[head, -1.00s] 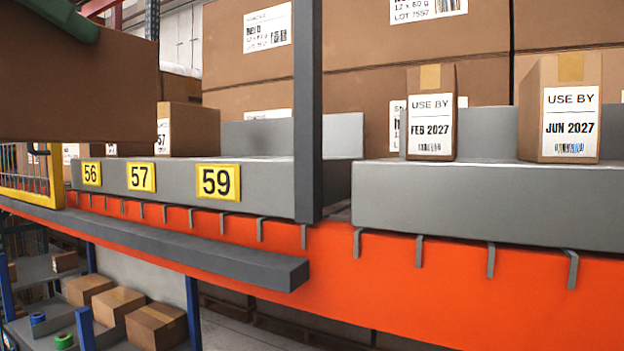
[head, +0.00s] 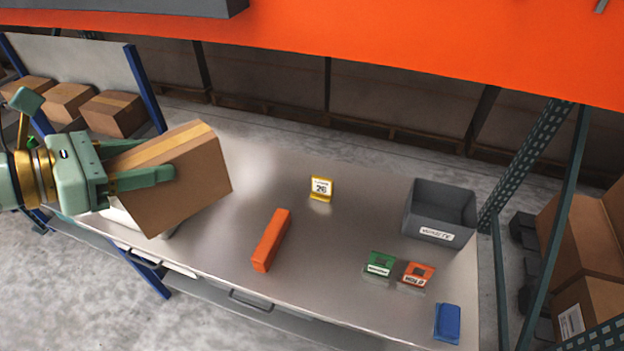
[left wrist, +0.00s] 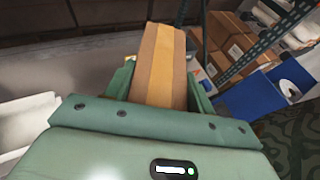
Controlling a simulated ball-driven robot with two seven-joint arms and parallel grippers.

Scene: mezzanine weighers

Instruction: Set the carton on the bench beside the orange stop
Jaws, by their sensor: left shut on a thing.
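The carton (head: 195,190) is a brown box with a paler tape strip. My left gripper (head: 155,158) is shut on it, with green fingers on its sides. It hangs tilted over the left end of the grey bench (head: 345,255). The orange stop (head: 271,240) is a long bar lying on the bench, to the right of the carton and apart from it. The left wrist view shows the carton (left wrist: 165,65) between the fingers of the left gripper (left wrist: 160,90). My right gripper is not in view.
A white object (head: 125,222) is partly hidden under the carton. A yellow number sign (head: 321,189), a green tag holder (head: 379,265), an orange one (head: 415,276), a grey bin (head: 440,210) and a blue item (head: 447,323) stand farther right. Bare bench lies around the stop.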

